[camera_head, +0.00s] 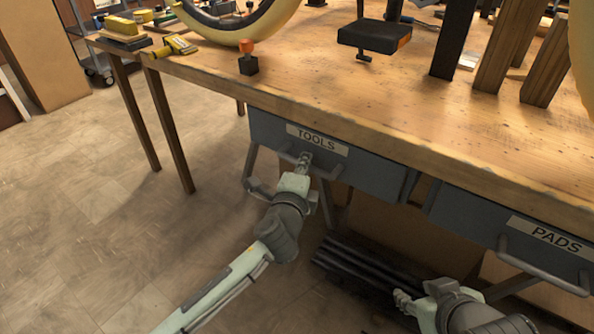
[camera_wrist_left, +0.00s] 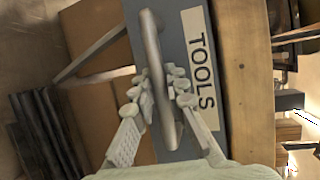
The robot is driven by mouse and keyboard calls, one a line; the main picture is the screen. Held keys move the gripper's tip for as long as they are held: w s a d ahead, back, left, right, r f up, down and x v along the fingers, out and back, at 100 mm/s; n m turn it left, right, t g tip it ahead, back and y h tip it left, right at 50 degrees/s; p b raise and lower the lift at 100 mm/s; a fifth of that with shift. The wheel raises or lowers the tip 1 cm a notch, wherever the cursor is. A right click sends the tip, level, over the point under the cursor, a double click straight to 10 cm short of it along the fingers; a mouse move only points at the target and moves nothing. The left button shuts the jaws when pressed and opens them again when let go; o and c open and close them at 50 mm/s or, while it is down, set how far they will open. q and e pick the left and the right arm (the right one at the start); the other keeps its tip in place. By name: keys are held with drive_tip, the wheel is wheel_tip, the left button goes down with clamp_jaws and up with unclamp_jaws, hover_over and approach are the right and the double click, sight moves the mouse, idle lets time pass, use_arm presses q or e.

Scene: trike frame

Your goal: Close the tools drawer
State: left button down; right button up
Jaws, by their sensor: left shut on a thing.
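The tools drawer (camera_head: 375,174) is a grey-blue drawer under the wooden tabletop, with a white label reading TOOLS (camera_head: 317,139). Its front sits close below the tabletop edge; I cannot tell whether a gap remains behind it. My left gripper (camera_head: 304,162) is at the drawer's bar handle. In the left wrist view, the fingers of my left gripper (camera_wrist_left: 160,92) lie on both sides of the metal handle (camera_wrist_left: 152,50), shut on it. My right gripper (camera_head: 403,300) hangs low at the right, below the drawers and away from the tools drawer; its finger opening is unclear.
A second drawer labelled PADS (camera_head: 555,238) is to the right, with its own handle. The wooden tabletop (camera_head: 330,90) holds a wheel, a small orange-topped black part and dark posts. Dark bars (camera_head: 350,262) lie below. Floor at the left is clear.

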use_arm(q)
drive_tip(key=shift+w, duration=0.1)
drive_tip(key=c, duration=1.5)
unclamp_jaws()
drive_tip(key=shift+d, duration=0.1)
drive_tip(key=shift+c, duration=0.2)
drive_tip(key=v, duration=1.2)
